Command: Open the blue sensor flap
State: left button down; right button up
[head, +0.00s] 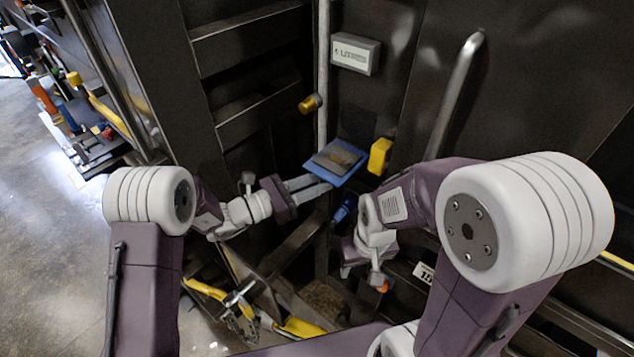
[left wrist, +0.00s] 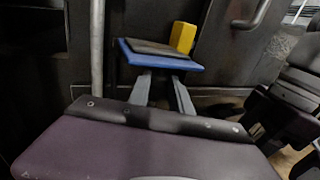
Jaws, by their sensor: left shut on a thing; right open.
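The blue sensor flap (head: 345,177) is a flat blue plate with a dark panel on top. It juts out from the dark compactor wall. It also shows in the left wrist view (left wrist: 165,62), edge toward the camera. My left gripper (head: 318,184) reaches it from the lower left and is shut on its near edge; its two grey fingers (left wrist: 163,82) meet the flap from below in the left wrist view. The exact contact is hidden under the plate. My right gripper (head: 358,266) is open and empty, lower down, partly hidden by its own wrist.
A yellow block (head: 380,156) sits on the wall just right of the flap, and an amber lamp (head: 310,103) is up left. A blue fitting (head: 345,208) lies between the grippers. A vertical pipe (head: 323,60) and a grey labelled box (head: 356,54) are above.

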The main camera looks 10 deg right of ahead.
aim_at(326, 170)
pick_arm(q)
notch_tip(326, 170, up, 5)
jog(key=y+p, duration=0.1)
jog(key=p, duration=0.2)
jog(key=n+y+p, duration=0.1)
jog(key=p, duration=0.3)
jog(key=shift+s+f+g+y, duration=0.1)
jog(key=shift+f+g+y, duration=0.1)
jog(key=shift+g+y, duration=0.15)
jog(key=shift+p, duration=0.3)
jog(key=shift+a+f+y, duration=0.1)
jog(key=shift+f+y, duration=0.05)
jog(key=shift+y, duration=0.1)
jog(key=c, duration=1.2)
grip_release()
jog(key=shift+a, duration=0.1)
